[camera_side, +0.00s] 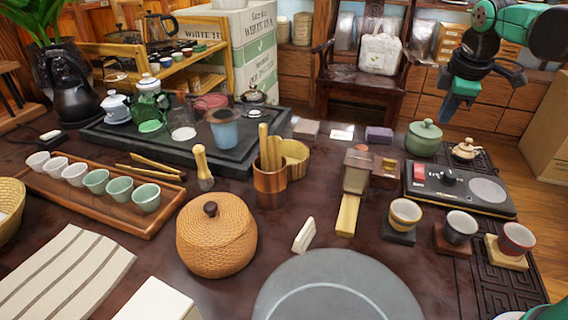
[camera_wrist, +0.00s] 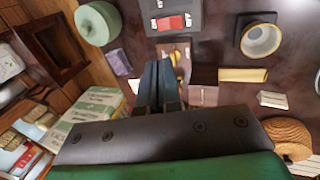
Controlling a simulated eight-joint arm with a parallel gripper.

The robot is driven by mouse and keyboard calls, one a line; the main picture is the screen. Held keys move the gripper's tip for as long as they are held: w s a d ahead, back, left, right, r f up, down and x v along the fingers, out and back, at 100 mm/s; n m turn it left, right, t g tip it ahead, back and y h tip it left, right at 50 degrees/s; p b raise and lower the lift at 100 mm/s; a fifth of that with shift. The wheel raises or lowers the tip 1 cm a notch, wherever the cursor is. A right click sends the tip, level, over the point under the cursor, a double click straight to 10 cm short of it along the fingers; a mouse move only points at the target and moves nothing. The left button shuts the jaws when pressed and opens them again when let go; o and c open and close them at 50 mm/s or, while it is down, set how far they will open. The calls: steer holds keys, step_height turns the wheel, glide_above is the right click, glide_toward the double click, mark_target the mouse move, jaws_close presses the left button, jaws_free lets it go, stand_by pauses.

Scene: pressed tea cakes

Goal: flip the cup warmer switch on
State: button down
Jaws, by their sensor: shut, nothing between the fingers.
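The cup warmer (camera_side: 470,205) is a flat dark box at the right of the table in the side view, with a round grey plate (camera_side: 488,190) and a black knob. Its red switch (camera_side: 419,173) is at the left end. In the wrist view the warmer (camera_wrist: 190,7) is partly cut off at the top, with the red switch (camera_wrist: 171,22) showing; whether it is on or off I cannot tell. My gripper (camera_side: 447,113) is shut and empty, high above and behind the warmer. Its fingers (camera_wrist: 158,66) point toward the table, apart from the switch.
A green lidded jar (camera_side: 423,139) and a small teapot (camera_side: 466,149) stand behind the warmer. Several cups on coasters, including a yellow-banded cup (camera_side: 405,214), stand in front. The air above the warmer is clear.

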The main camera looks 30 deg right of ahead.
mark_target(420, 166)
steer(key=shift+d, duration=0.2)
steer(key=x, duration=1.4)
steer(key=shift+w+f, duration=0.1)
steer(key=shift+f, duration=0.15)
steer(key=shift+a, duration=0.1)
stand_by(0.4)
steer(key=shift+s+a+r, duration=0.25)
steer(key=shift+s+a, duration=0.2)
steer(key=shift+s, duration=0.1)
